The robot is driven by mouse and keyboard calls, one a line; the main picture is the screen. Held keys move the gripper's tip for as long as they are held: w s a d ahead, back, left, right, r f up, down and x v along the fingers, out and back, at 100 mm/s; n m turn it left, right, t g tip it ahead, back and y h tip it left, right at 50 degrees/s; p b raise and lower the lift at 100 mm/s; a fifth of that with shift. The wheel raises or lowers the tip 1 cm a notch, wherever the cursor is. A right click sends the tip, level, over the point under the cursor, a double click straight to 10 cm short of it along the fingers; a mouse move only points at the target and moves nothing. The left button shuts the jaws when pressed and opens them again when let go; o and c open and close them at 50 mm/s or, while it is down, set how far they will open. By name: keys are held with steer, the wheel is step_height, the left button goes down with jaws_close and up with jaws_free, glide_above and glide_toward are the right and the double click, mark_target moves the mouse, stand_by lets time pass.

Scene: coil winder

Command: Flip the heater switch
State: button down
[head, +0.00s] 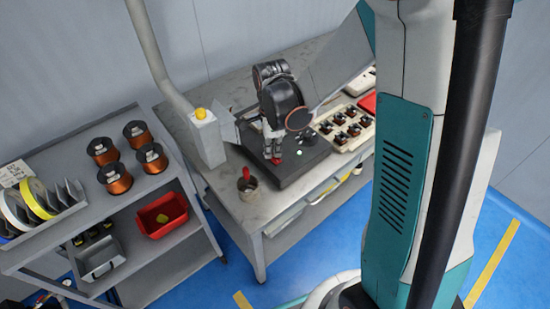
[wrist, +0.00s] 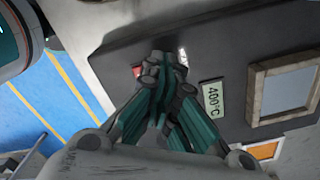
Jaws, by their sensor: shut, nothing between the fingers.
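My gripper (wrist: 160,68) is shut and empty in the wrist view, its fingertips over a dark panel (wrist: 225,55). A small red part (wrist: 137,71) shows at the left of the fingertips and a small white part (wrist: 183,56) at their right. The fingertips partly cover this spot, so I cannot tell which part is the heater switch or whether they touch it. A display reading 400°C (wrist: 212,101) lies to the right. In the head view, my gripper (head: 271,152) points down at the black machine base (head: 290,170).
A square framed recess (wrist: 257,95) and an orange label (wrist: 262,151) are right of the display. A tray of small coils (head: 345,130) stands right of the base. A cup (head: 247,184) and a yellow-button post (head: 203,130) are at the left. A shelf (head: 185,180) holds copper spools.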

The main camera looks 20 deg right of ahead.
mark_target(273, 156)
steer(key=shift+f, duration=0.15)
steer(key=shift+r+p, duration=2.4)
steer(key=shift+r, duration=1.15)
